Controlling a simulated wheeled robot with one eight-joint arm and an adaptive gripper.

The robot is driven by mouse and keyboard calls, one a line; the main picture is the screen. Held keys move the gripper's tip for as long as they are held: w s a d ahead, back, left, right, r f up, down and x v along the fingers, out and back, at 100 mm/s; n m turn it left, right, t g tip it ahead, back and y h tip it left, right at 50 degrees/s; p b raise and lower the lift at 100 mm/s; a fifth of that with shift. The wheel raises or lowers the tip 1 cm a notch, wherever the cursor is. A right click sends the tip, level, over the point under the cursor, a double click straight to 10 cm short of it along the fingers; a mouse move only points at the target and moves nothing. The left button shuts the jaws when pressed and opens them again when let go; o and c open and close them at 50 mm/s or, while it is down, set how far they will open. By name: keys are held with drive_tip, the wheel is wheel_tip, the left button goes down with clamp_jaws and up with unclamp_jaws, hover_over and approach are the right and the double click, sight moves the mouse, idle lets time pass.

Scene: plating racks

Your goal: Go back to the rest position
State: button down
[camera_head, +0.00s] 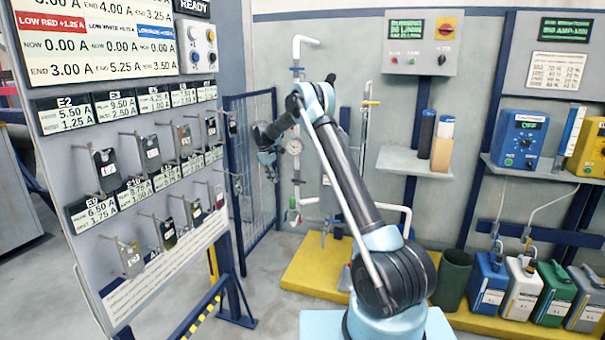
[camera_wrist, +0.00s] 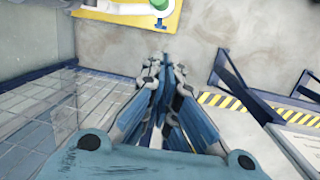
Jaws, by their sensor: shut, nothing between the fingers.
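My gripper (camera_wrist: 166,66) points down toward the bare floor in the wrist view, its fingers drawn together with nothing between them. In the head view my gripper (camera_head: 271,172) is small and partly dark, hanging from the bent arm between the tag board (camera_head: 150,215) and the pipework. It is apart from the board's hooks, and it holds nothing. The board at the left carries several dark and light tags on hooks, such as one grey tag (camera_head: 151,154), under labels with ampere values.
A blue mesh fence (camera_head: 258,190) stands behind my gripper. A pipe with a gauge (camera_head: 294,147) rises just right of it. Several canisters, such as a blue one (camera_head: 487,283), stand on the yellow platform (camera_head: 312,268). Grey floor is clear below.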

drive_tip(key=s+d+r+m+y, duration=0.1)
drive_tip(key=s+d+r+m, duration=0.4)
drive_tip(key=s+d+r, duration=1.3)
drive_tip(key=s+d+r+m, duration=0.1)
drive_tip(key=s+d, duration=0.2)
drive_tip(key=s, duration=0.2)
drive_tip(key=s+d+r, duration=0.2)
drive_tip(key=s+d, duration=0.1)
drive_tip(key=s, duration=0.3)
drive_tip(key=s+d+f+m+t, duration=0.15)
drive_tip(key=s+d, duration=0.25)
drive_tip(key=s, duration=0.6)
drive_tip(key=s+d+f+m+g, duration=0.1)
drive_tip(key=s+d+f+m, duration=0.15)
drive_tip(key=s, duration=0.65)
drive_tip(key=s+d+f+m, duration=0.1)
drive_tip(key=s+d+f, duration=0.1)
drive_tip(key=s+f, duration=0.3)
drive_tip(key=s+d+f+m+y, duration=0.1)
drive_tip(key=s+f+m, duration=0.1)
drive_tip(key=s+f, duration=0.4)
drive_tip(key=s+t, duration=0.1)
drive_tip(key=s, duration=0.4)
drive_tip(key=shift+d+f, duration=0.3)
drive_tip(key=shift+d, duration=0.05)
